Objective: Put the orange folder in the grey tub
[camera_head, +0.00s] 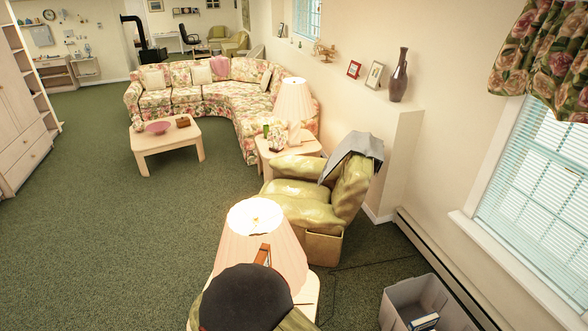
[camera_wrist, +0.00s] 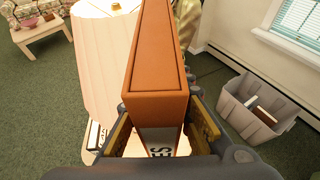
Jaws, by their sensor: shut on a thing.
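The orange folder (camera_wrist: 155,60) stands upright between the fingers of my gripper (camera_wrist: 163,128) in the wrist view. The fingers are shut on its two sides; a pale label with dark letters shows low on its near face. In the head view only a small piece of the folder (camera_head: 263,255) shows above my dark wrist, in front of the lamp. The grey tub (camera_head: 391,309) is on the floor at the lower right, apart from the folder; it is also at the right of the wrist view (camera_wrist: 235,108). Its lower part is cut off in the head view.
A dark-covered book (camera_head: 424,322) lies in the tub. A lamp (camera_head: 285,248) on a small table is close to my gripper. A green armchair (camera_head: 300,205) stands beyond it. A baseboard heater (camera_head: 440,262) runs along the right wall. Open carpet (camera_head: 100,240) lies at the left.

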